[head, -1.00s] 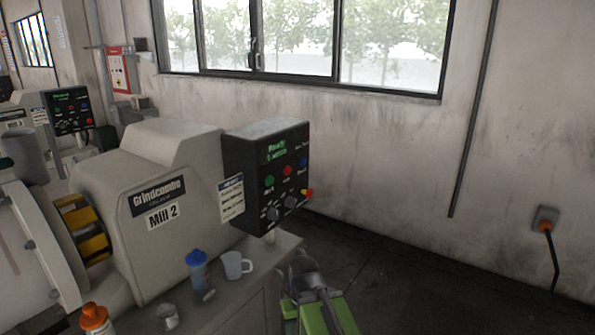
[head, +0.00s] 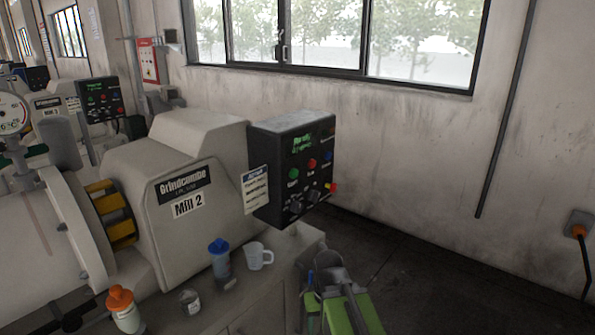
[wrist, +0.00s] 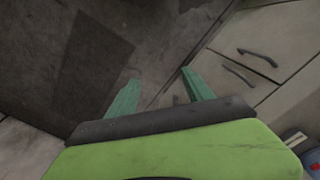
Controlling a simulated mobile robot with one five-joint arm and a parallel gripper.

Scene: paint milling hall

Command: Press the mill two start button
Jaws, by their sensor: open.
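Mill two (head: 185,185) is the pale machine with a "Mill 2" label (head: 187,205) in the head view. Its dark control box (head: 265,165) stands at its right end. The box face carries a green button (head: 293,174) at left, a red one (head: 312,163), a blue one (head: 326,155), dark knobs below and a red-and-yellow control (head: 331,187). The lettering under the buttons is too small to read surely. My gripper is low in front of the box, apart from it. In the wrist view my gripper (wrist: 158,88) is open, its two green fingers spread and empty over the floor.
A counter (head: 270,275) below the box holds a white mug (head: 258,256), a blue-capped bottle (head: 219,260), a small metal can (head: 190,301) and an orange-capped bottle (head: 125,310). Cabinet drawers (wrist: 255,55) show in the wrist view. Floor right of the counter is clear.

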